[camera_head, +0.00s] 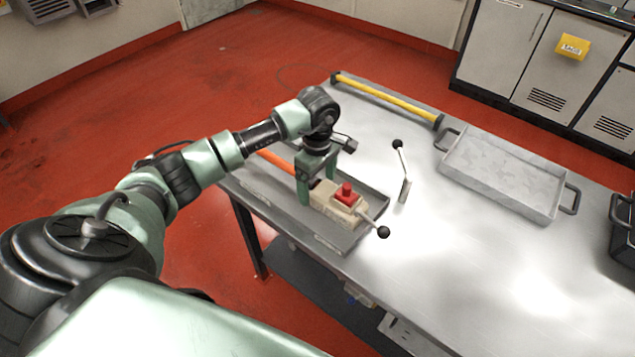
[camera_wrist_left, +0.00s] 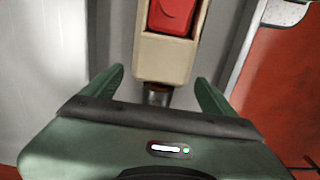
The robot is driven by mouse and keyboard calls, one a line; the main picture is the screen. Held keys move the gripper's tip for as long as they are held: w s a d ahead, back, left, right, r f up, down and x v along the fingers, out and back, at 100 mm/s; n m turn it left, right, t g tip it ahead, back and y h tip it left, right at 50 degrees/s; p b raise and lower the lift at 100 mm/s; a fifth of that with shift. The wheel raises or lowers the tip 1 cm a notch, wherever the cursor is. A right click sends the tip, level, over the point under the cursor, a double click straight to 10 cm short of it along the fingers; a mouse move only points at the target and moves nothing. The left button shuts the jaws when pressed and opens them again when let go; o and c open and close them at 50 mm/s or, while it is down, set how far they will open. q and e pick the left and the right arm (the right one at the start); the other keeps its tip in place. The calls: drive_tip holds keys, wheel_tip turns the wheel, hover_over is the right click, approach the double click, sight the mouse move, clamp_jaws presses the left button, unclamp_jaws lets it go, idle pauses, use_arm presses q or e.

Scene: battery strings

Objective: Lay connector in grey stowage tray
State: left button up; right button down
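The connector (camera_head: 341,203) is a beige block with a red piece on top, an orange cable (camera_head: 277,160) behind it and a lever with a black ball end. It lies in a shallow grey tray (camera_head: 275,207) at the table's near-left corner; the lever reaches over the rim. My left gripper (camera_head: 318,186) is low at the connector's cable end, its fingers to either side. In the left wrist view the gripper (camera_wrist_left: 158,84) is open, with gaps between both green fingers and the connector (camera_wrist_left: 163,58). My right gripper is not in view.
A metal tray with black handles (camera_head: 505,177) stands at the back right. A yellow bar (camera_head: 388,98) lies along the back edge, and a small ball-ended lever (camera_head: 402,172) sits mid-table. A black container (camera_head: 624,232) is at the right. The front right of the table is clear.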

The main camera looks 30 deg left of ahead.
use_arm(q)
drive_tip(key=shift+r, duration=0.2)
wheel_tip(320, 180, up, 12)
drive_tip(key=b, duration=0.2)
drive_tip(key=shift+f, duration=0.1)
idle(1.2)
